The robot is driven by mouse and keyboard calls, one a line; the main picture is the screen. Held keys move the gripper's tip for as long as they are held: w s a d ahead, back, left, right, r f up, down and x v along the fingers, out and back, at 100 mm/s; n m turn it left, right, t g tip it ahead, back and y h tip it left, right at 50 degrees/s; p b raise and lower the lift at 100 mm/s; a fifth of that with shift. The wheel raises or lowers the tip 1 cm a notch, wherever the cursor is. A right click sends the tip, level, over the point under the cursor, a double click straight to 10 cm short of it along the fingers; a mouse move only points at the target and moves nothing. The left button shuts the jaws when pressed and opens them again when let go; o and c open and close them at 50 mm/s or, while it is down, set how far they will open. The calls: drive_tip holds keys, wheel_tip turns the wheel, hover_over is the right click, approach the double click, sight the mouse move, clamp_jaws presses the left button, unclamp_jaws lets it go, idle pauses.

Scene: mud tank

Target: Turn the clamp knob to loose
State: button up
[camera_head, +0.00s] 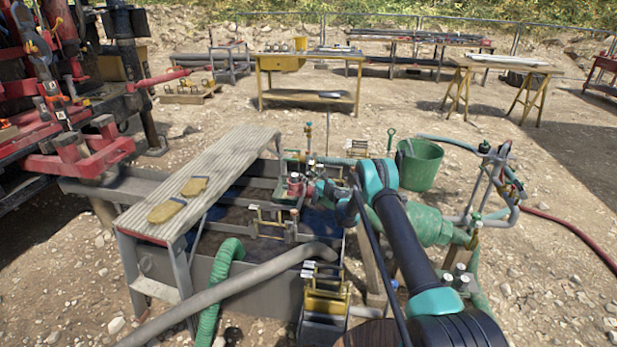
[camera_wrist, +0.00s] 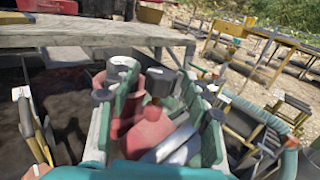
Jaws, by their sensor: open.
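In the wrist view a dark round knob (camera_wrist: 160,82) stands on top of a red rounded body (camera_wrist: 150,128); it looks like the clamp knob. My gripper (camera_wrist: 158,95) is open, with its green-grey fingers on either side of the knob and red body. I cannot tell whether either finger touches them. In the head view my gripper (camera_head: 318,190) is small, low over the mud tank, beside a red fitting (camera_head: 294,183). My arm partly hides the area to the right, and the knob's turn position cannot be read.
A ribbed walkway (camera_head: 225,165) with two yellow gloves (camera_head: 167,210) lies left of the tank. A grey hose (camera_head: 240,287) and a green hose (camera_head: 219,285) cross the front. A green bucket (camera_head: 419,165) stands behind my arm. Pipes and valves (camera_head: 490,185) stand at right.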

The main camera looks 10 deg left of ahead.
drive_tip(key=v, duration=1.1)
drive_tip(key=shift+d, duration=0.2)
drive_tip(key=shift+d, duration=0.1)
